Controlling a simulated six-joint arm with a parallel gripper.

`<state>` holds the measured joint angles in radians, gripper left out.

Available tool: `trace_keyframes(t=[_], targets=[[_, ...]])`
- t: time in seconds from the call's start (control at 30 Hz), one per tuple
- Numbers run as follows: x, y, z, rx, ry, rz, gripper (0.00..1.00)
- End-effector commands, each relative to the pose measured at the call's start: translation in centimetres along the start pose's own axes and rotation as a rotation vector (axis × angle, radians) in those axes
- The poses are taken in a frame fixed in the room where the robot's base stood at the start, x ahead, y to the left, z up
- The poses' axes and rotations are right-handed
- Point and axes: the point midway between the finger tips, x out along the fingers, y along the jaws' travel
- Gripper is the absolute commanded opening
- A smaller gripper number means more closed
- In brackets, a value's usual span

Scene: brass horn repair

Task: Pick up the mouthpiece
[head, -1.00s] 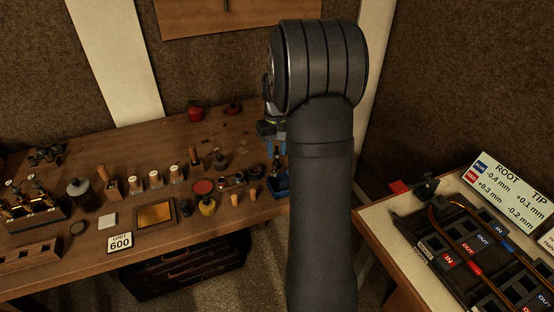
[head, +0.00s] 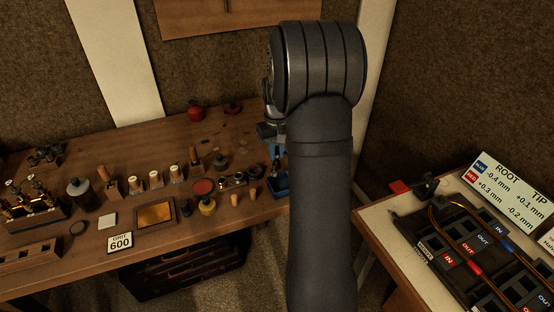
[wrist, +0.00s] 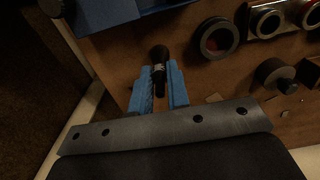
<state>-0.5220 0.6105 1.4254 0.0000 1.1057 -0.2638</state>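A slim dark piece with light marks (wrist: 159,56), which looks like the mouthpiece, shows in the wrist view. Its near part lies between the two blue fingers of my gripper (wrist: 159,78). The fingers flank it closely; whether they press on it I cannot tell. In the head view, my gripper (head: 276,152) is low over the bench, just behind the blue tray. My arm hides part of that area, and the mouthpiece is too small and dark there to make out.
The blue tray (wrist: 107,14) is close beyond the fingers. A dark ring-shaped pot (wrist: 216,38) and a dark round knob (wrist: 275,75) stand to the right. In the head view, several jars and tools crowd the bench (head: 80,265) left of my gripper. A second bench (head: 375,226) stands at right.

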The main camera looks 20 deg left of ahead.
Motion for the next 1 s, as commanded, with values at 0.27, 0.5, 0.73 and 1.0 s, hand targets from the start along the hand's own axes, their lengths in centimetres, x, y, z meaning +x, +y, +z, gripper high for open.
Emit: trace_keyframes(t=[0.27,0.5,0.73,1.0], targets=[[-0.7,0.0,-0.1,0.000,0.002,0.000,0.00],[-2.2,0.0,0.0,0.000,0.002,0.000,0.00],[-3.6,0.0,-0.1,0.000,0.002,0.000,0.00],[-5.2,0.0,0.0,0.000,0.002,0.001,0.00]])
